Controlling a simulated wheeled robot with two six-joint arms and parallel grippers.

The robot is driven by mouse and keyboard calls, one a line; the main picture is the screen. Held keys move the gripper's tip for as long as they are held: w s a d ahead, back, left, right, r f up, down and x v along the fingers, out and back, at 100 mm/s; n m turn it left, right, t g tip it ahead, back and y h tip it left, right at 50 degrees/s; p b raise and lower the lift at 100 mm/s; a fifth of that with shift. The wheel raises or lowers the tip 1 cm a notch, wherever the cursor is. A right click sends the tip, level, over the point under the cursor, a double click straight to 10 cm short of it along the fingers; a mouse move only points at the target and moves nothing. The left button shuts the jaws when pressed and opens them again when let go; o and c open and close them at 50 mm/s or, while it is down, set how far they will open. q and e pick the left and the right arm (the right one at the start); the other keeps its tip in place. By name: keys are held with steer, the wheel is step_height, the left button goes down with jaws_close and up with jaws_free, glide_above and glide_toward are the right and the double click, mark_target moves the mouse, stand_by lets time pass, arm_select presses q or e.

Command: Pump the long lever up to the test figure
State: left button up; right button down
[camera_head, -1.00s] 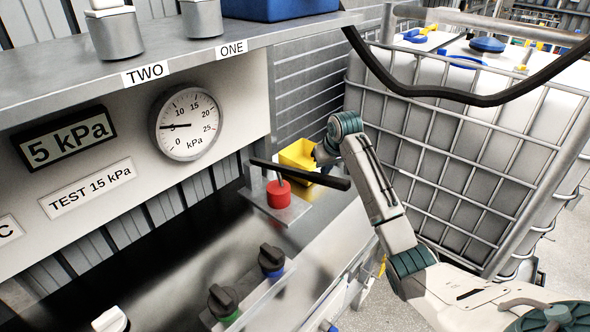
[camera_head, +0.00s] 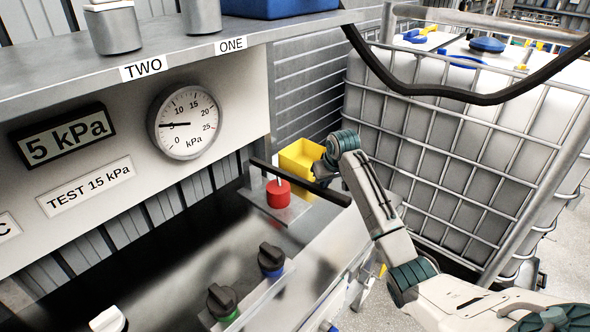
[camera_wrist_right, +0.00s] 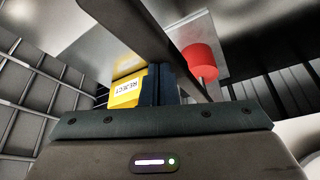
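The long lever (camera_head: 300,182) is a black bar over the steel bench, sloping down to the right toward its free end. A red cylinder (camera_head: 278,194) stands under it. My right gripper (camera_head: 322,172) is at the lever's outer half. In the right wrist view its dark fingers (camera_wrist_right: 160,84) are together, close beside the lever (camera_wrist_right: 150,40); whether they touch it I cannot tell. The round gauge (camera_head: 185,123) has its needle at about 5. The display (camera_head: 65,135) reads 5 kPa. The plate below (camera_head: 88,186) reads TEST 15 kPa. My left gripper is out of view.
A yellow bin (camera_head: 300,157) sits behind the lever; its REJECT label shows in the right wrist view (camera_wrist_right: 125,88). A caged white tank (camera_head: 460,150) stands to the right. A black hose (camera_head: 440,95) hangs across the upper right.

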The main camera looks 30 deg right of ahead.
mark_target(325, 190)
steer(key=shift+f+b, duration=0.45)
steer(key=shift+f, duration=1.55)
step_height(325, 190, up, 3)
steer(key=p, duration=0.3)
steer(key=shift+r, duration=3.2)
steer(key=shift+w, duration=0.1)
